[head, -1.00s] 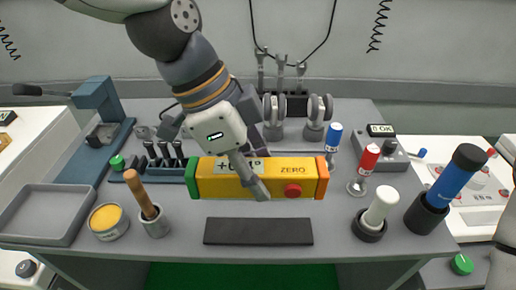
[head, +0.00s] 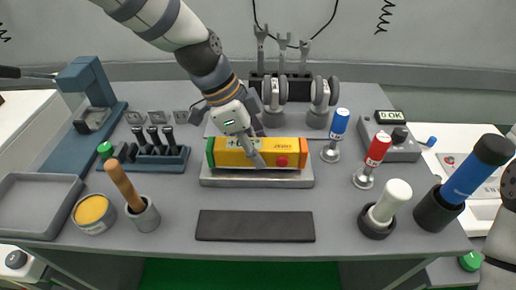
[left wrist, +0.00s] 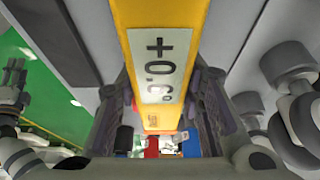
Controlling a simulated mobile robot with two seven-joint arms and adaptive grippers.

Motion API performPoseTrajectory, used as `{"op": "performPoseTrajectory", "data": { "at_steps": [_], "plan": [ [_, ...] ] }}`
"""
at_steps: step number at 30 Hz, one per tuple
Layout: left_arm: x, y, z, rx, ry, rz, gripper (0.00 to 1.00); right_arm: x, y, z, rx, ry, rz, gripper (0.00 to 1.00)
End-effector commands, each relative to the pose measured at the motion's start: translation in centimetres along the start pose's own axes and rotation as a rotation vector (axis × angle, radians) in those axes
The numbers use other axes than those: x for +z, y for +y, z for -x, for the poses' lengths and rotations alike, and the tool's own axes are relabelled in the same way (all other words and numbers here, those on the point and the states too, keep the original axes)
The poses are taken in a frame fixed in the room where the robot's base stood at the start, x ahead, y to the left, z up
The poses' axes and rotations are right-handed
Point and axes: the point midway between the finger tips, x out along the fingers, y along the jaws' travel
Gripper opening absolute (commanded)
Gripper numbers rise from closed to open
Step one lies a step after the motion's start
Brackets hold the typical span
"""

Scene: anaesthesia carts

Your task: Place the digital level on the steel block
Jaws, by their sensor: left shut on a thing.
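The digital level (head: 293,148) is a long yellow bar with a green left end, an orange right end and a red button. My left gripper (head: 257,160) is shut on it near its middle. The level lies lengthwise along the steel block (head: 256,182), over its top. I cannot tell whether it rests on the block or hovers just above. In the left wrist view the level (left wrist: 172,20) runs between my fingers, its display facing the camera. A dark part at that view's left edge may be my right gripper (left wrist: 14,85); its jaws are unclear.
A black mat (head: 255,226) lies in front of the block. A blue-capped stamp (head: 339,124), a red-capped one (head: 378,150) and a white-handled tool (head: 391,198) stand to the right. A rack of black-handled tools (head: 146,158) stands to the left.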

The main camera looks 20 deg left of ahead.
Motion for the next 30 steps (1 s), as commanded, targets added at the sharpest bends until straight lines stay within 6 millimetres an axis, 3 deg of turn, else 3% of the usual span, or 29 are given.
{"op": "performPoseTrajectory", "data": {
  "at_steps": [1,11,12,15,25,30],
  "plan": [
    [0.3,0.0,-0.8,0.002,-0.001,0.002,0.0,0.1,0.0,-0.2,0.0,-0.007,0.0,0.4],
    [0.4,0.0,-0.9,-0.003,0.001,0.0,0.0,0.1,0.0,-0.2,0.0,-0.005,0.0,0.4],
    [0.4,0.0,-1.0,-0.002,0.001,0.0,0.37,0.1,0.0,-0.2,0.0,-0.005,0.0,0.4],
    [0.4,0.0,-1.0,-0.003,0.001,-0.001,0.55,0.1,0.0,-0.2,0.0,-0.005,0.0,0.4],
    [0.2,-0.1,-0.4,-0.006,0.001,-0.002,0.55,0.0,0.0,-0.1,0.0,-0.002,0.0,0.4],
    [0.0,-0.1,4.0,-0.015,0.006,-0.005,0.55,-0.6,0.0,0.9,-0.001,0.029,0.0,0.4]
  ]
}}
